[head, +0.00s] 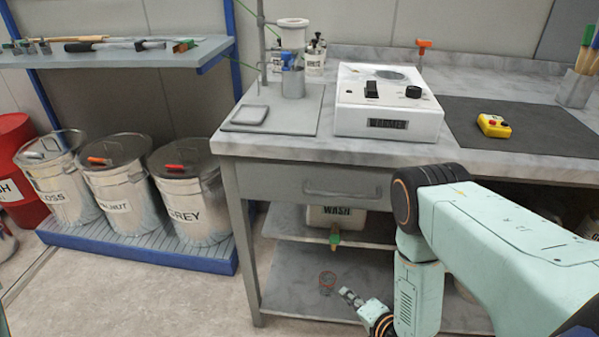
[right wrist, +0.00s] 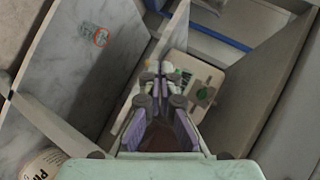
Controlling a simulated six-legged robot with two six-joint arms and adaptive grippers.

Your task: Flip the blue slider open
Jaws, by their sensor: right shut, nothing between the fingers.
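A small blue part (head: 288,58), likely the blue slider, sits under the clear hopper (head: 292,38) on the stand at the back left of the bench. Whether it is open or shut is too small to tell. A metal cup (head: 293,82) stands just below it. My right gripper (head: 347,294) is low in front of the bench, far below and to the right of the blue part. Its fingers are together and empty; they also show in the right wrist view (right wrist: 153,72). My left gripper is out of view.
A white WASH container (head: 336,216) with a green tap (head: 335,238) stands on the under-bench shelf (head: 290,282) near my right gripper. A white scale (head: 388,118) and yellow control box (head: 494,125) are on the bench. Labelled bins (head: 120,195) stand left.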

